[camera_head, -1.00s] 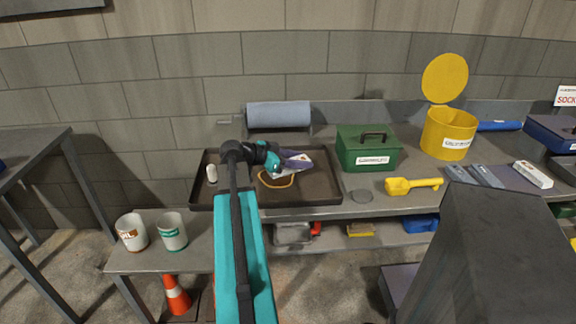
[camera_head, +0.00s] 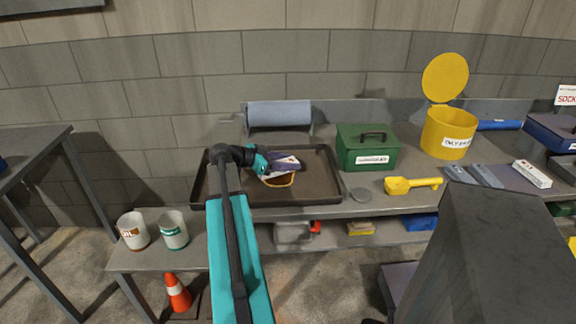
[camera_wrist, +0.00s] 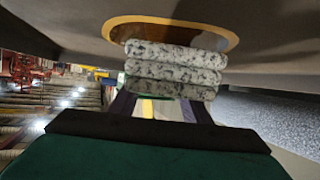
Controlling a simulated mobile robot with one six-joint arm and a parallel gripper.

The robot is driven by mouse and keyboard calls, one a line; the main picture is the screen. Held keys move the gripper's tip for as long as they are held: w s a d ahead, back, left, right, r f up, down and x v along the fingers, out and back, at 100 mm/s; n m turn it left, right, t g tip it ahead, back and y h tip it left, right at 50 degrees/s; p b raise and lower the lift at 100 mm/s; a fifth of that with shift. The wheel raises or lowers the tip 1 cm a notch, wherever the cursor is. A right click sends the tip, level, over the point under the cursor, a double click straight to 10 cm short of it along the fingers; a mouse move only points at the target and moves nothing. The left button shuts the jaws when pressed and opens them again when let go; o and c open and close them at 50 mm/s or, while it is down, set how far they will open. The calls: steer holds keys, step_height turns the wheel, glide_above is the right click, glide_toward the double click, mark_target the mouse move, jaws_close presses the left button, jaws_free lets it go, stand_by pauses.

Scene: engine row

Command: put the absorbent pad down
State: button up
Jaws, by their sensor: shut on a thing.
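My gripper (camera_head: 286,164) is over the dark tray (camera_head: 322,190) on the bench, with its fingers pointing right. In the wrist view it is shut on the absorbent pad (camera_wrist: 175,72), a grey-white speckled pad in several stacked folds. In the head view the pad is hard to tell from the fingers. A brown patch with an orange-yellow rim (camera_head: 284,182) lies on the tray floor just below the gripper. In the wrist view the rim (camera_wrist: 118,27) shows right behind the pad. I cannot tell whether the pad touches the tray.
A blue-grey roll (camera_head: 279,114) stands behind the tray. A green box (camera_head: 366,150), a grey disc (camera_head: 361,195) and a yellow scoop (camera_head: 400,186) are to its right, with a yellow bin (camera_head: 449,133) beyond. Two white cans (camera_head: 173,232) stand front left. The tray's right side is clear.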

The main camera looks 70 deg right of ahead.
steer(key=shift+f, duration=0.75)
steer(key=shift+f, duration=0.15)
steer(key=o, duration=1)
steer(key=b+v, duration=0.1)
steer(key=v, duration=1.1)
steer(key=shift+b, duration=0.3)
steer(key=shift+w, duration=0.1)
